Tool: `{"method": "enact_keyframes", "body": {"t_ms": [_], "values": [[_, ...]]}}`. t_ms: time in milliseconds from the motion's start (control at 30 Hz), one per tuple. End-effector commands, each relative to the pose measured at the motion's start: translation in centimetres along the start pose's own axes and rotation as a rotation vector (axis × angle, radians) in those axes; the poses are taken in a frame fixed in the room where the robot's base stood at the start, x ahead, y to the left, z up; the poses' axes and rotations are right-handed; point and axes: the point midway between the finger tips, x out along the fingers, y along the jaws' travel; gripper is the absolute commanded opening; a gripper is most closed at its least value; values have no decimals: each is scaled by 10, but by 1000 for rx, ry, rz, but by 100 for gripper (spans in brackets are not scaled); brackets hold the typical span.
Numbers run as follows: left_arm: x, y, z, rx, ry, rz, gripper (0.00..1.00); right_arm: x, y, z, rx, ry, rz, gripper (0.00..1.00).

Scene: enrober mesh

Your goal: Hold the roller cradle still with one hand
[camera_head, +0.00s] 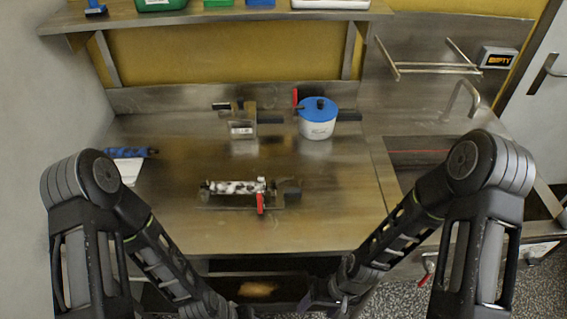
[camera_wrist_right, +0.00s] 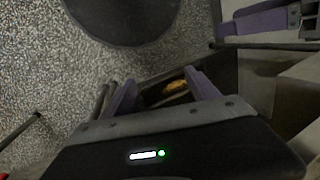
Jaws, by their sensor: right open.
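The roller cradle (camera_head: 252,203) lies on the steel bench, a little left of the middle in the head view. It holds a roller (camera_head: 235,187) with a mottled black-and-white surface, has a dark block at its right end and a red handle (camera_head: 261,203) at its front. My right gripper (camera_head: 318,300) is low at the bottom of the head view, in front of the bench and well apart from the cradle. In the right wrist view its purple fingers (camera_wrist_right: 160,88) stand apart. My left arm reaches to the bottom edge; purple gripper parts (camera_wrist_right: 262,20) show at upper right in the wrist view, their opening unclear.
A white pot (camera_head: 318,124) with a blue lid and a small metal stand (camera_head: 243,125) are behind the cradle. A blue roller (camera_head: 131,153) lies at the left. A sink (camera_head: 418,160) is at the right. The bench front is clear; a dark open space lies below it.

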Motion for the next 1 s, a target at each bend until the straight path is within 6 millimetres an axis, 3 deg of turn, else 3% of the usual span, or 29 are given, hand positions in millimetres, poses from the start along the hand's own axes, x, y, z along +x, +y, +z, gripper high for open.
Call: {"method": "enact_keyframes", "body": {"t_ms": [33, 200, 467, 600, 767, 1000], "values": [[0, 0, 0, 0, 0, 0, 57, -16, 1, -17, -27, -2, 1, 69], [2, -1, 0, 0, 0, 0, 57, -83, 2, -52, -128, -66, -10, 69], [3, -1, 0, 0, 0, 0, 57, -188, -5, -73, -283, -145, -49, 69], [4, -1, 0, 0, 0, 0, 57, -231, -22, -98, -486, -147, -64, 69], [4, -1, 0, 0, 0, 0, 57, -242, -59, -152, -826, -90, -55, 69], [4, -1, 0, 0, 0, 0, 57, -250, -134, -226, -1351, 26, -26, 69]]}}
